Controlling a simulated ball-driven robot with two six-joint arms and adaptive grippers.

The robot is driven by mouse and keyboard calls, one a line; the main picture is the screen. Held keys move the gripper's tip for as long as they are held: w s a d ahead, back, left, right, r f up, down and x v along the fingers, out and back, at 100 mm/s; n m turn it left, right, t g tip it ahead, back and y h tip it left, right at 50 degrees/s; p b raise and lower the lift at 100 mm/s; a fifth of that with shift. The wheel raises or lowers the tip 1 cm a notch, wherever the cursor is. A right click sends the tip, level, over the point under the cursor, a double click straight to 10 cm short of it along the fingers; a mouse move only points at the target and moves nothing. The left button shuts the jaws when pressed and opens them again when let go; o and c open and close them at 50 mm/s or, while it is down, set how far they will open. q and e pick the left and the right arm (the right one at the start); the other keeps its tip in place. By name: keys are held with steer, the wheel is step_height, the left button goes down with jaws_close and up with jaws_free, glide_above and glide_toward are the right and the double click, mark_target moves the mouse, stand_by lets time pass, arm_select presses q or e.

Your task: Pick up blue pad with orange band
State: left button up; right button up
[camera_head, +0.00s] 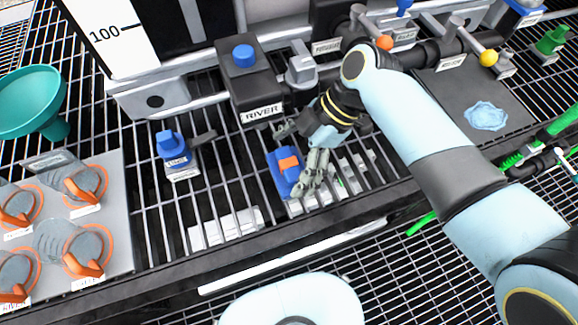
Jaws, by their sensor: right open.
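The blue pad with an orange band (285,171) lies on the grated shelf near the middle of the view, just in front of the black RIVER box. My right gripper (301,157) comes in from the right and is open. Its fingers are over and beside the right side of the pad, and one finger reaches down along that side. I cannot tell whether they touch it. My left gripper is not in view.
The black RIVER box (247,86) with a blue button stands behind the pad. A grey valve (301,66) is beside it. A blue-handled fitting (174,150) stands to the left. A teal funnel (30,101) and orange-ringed knobs are at far left. The front rail (180,270) bounds the grate.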

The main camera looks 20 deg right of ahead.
mark_target(292, 163)
steer(key=c, duration=1.2)
steer(key=shift+s+r, duration=0.15)
steer(key=shift+r, duration=0.35)
step_height(292, 163, up, 6)
steer(key=s, duration=0.6)
steer(key=s+b, duration=0.1)
steer(key=s, duration=1.2)
steer(key=shift+s+d, duration=0.3)
steer(key=shift+s, duration=0.05)
